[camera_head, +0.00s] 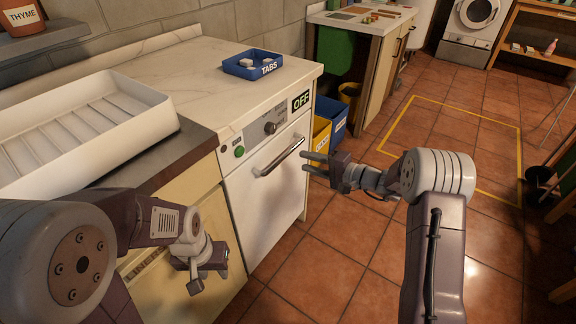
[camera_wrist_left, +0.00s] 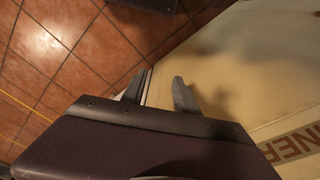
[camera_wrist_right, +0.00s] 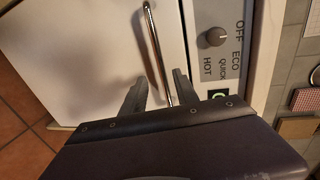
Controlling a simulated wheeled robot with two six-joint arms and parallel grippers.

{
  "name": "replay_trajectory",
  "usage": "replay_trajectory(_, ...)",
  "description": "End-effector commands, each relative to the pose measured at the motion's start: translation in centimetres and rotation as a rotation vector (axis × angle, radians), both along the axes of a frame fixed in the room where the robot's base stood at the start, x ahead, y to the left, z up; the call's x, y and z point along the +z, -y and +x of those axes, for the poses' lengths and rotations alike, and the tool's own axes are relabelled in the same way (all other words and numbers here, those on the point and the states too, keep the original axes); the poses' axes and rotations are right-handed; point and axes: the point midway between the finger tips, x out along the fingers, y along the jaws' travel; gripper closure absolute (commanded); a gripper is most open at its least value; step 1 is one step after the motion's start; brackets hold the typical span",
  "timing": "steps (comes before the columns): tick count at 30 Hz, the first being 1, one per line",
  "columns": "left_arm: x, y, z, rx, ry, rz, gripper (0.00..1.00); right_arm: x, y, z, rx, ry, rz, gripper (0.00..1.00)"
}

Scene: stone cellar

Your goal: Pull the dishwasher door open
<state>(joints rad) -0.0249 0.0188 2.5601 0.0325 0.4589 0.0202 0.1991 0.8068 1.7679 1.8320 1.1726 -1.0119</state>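The white dishwasher door (camera_head: 262,205) appears closed, below a panel with a knob (camera_head: 270,128) and a green button. Its metal bar handle (camera_head: 279,158) runs across the upper door. My right gripper (camera_head: 305,162) is open, with its fingers pointing at the door just right of the handle in the head view. In the right wrist view the handle (camera_wrist_right: 155,45) passes between the spread fingers (camera_wrist_right: 158,92); neither finger clearly touches it. My left gripper (camera_head: 207,277) is open and empty, low in front of the beige cabinet left of the dishwasher.
A blue TABS tray (camera_head: 246,73) sits on the marble counter above the dishwasher. A white ribbed sink (camera_head: 165,117) is on the left. Yellow (camera_head: 319,136) and blue (camera_head: 331,108) bins stand right of the dishwasher. The tiled floor (camera_head: 330,262) in front is clear.

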Motion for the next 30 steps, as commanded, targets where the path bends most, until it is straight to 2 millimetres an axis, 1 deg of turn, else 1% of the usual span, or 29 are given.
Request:
replay_trajectory(2, 0.0, 0.0, 0.0, 0.0, 0.001, 0.0, 0.64, 0.0, -0.4, 0.3, 0.002, 0.0, 0.0, 0.64)
replay_trajectory(4, -0.4, 0.0, 0.0, 0.0, 0.001, 0.0, 0.64, -0.4, -1.4, 0.8, 0.004, 0.0, -0.001, 0.64)
replay_trajectory(10, -1.5, 0.0, 0.0, 0.0, 0.0, 0.0, 0.64, -1.3, -4.8, 3.3, 0.005, 0.001, -0.001, 0.64)
replay_trajectory(12, -1.7, 0.0, 0.0, 0.0, 0.0, 0.0, 0.64, -1.5, -5.8, 3.9, 0.004, 0.0, -0.001, 0.64)
replay_trajectory(15, -1.9, 0.0, 0.0, 0.0, 0.0, 0.0, 0.64, -1.6, -6.7, 4.7, 0.003, 0.001, -0.002, 0.64)
replay_trajectory(18, -2.0, 0.0, 0.0, 0.0, 0.0, 0.0, 0.64, -1.7, -7.2, 5.1, 0.002, 0.0, -0.001, 0.64)
replay_trajectory(25, -2.0, 0.0, 0.0, 0.0, 0.0, 0.0, 0.64, -1.6, -7.2, 5.2, 0.001, -0.001, -0.001, 0.64)
replay_trajectory(26, -2.0, 0.0, 0.0, 0.0, 0.0, 0.0, 0.64, -1.6, -7.2, 5.2, 0.001, -0.001, -0.001, 0.69)
replay_trajectory(27, -2.0, 0.0, 0.0, 0.0, 0.0, 0.0, 0.64, -1.6, -7.2, 5.2, 0.001, -0.001, -0.001, 0.81)
replay_trajectory(29, -2.0, 0.0, 0.0, 0.0, 0.0, 0.0, 0.64, -1.6, -7.2, 5.1, 0.001, -0.001, -0.001, 0.97)
replay_trajectory(30, -2.0, 0.0, 0.0, 0.0, 0.0, 0.0, 0.64, -1.6, -7.2, 5.1, 0.001, -0.001, -0.001, 1.0)
